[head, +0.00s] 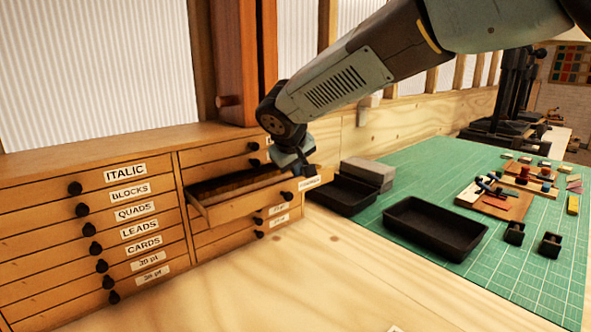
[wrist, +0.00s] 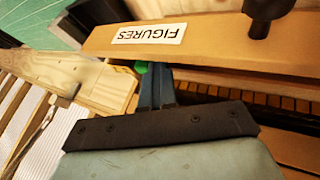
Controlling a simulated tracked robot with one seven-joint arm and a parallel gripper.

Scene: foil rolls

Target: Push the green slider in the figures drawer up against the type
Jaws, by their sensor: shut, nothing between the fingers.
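The figures drawer (head: 215,211) is pulled open in the right column of the cabinet in the head view. In the wrist view its wooden front (wrist: 215,40) carries an upside-down FIGURES label and a dark knob. A small bright green piece, apparently the slider (wrist: 140,67), shows just inside that front, partly hidden. My gripper (wrist: 157,76) is shut and empty, its blue-grey fingers right beside the green piece; I cannot tell if they touch. The type (wrist: 250,99) lies in brown rows to the right. In the head view my gripper (head: 300,171) is over the drawer's right end.
Other cabinet drawers (head: 125,210) with black knobs are shut. A dark tray (head: 436,227) and another tray (head: 345,194) stand right of the drawer. Grey blocks (head: 367,173) stand behind the trays. A green mat (head: 540,280) bears small tools and blocks. The front wooden bench is mostly clear.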

